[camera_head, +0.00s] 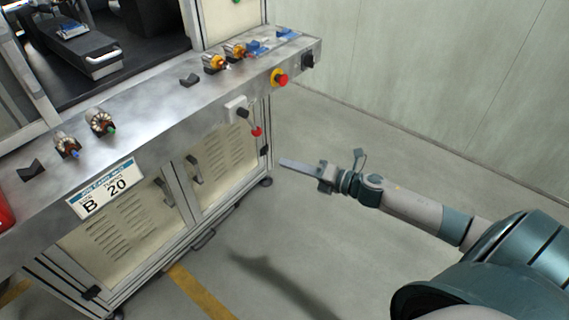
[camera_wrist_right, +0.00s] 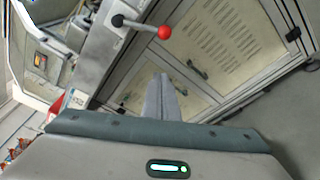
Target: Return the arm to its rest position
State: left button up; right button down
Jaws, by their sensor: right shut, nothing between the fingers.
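My right arm reaches in from the lower right in the head view, stretched over bare floor to the right of the machine. My right gripper (camera_head: 284,163) is shut and empty, apart from the machine's cabinet front. In the right wrist view its closed fingers (camera_wrist_right: 161,98) point toward the cream cabinet doors (camera_wrist_right: 222,40). My left gripper and left arm are in neither view.
The machine's metal ledge (camera_head: 150,103) holds several armatures, such as one at its left (camera_head: 66,146). A red emergency button (camera_head: 280,77) sits at its right end. A red-knobbed lever (camera_head: 256,131) sticks out below. The floor (camera_head: 340,130) at right is clear.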

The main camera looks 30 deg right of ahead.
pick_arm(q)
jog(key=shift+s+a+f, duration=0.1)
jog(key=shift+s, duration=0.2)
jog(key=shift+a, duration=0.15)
pick_arm(e)
jog(key=s+a+f+m+g+h, duration=0.1)
jog(key=s+f+m+h, duration=0.3)
jog(key=f+m, duration=0.8)
jog(key=s+a+f+m+g+h, duration=0.15)
jog(key=s+f+m, duration=0.4)
jog(key=f, duration=1.35)
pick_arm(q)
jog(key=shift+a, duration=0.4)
pick_arm(e)
jog(key=s+a+f+m+g, duration=0.2)
jog(key=s+a+f+m, duration=0.3)
jog(key=s+a+f, duration=0.2)
jog(key=s+a+f+m+g+h, duration=0.1)
jog(key=s+a+f+m+g, duration=0.2)
jog(key=s+a+f+m, duration=0.2)
jog(key=s+a+f, duration=0.3)
jog(key=s+f, duration=0.4)
jog(key=s, duration=0.3)
jog(key=shift+s+a, duration=0.2)
jog(key=shift+s, duration=0.05)
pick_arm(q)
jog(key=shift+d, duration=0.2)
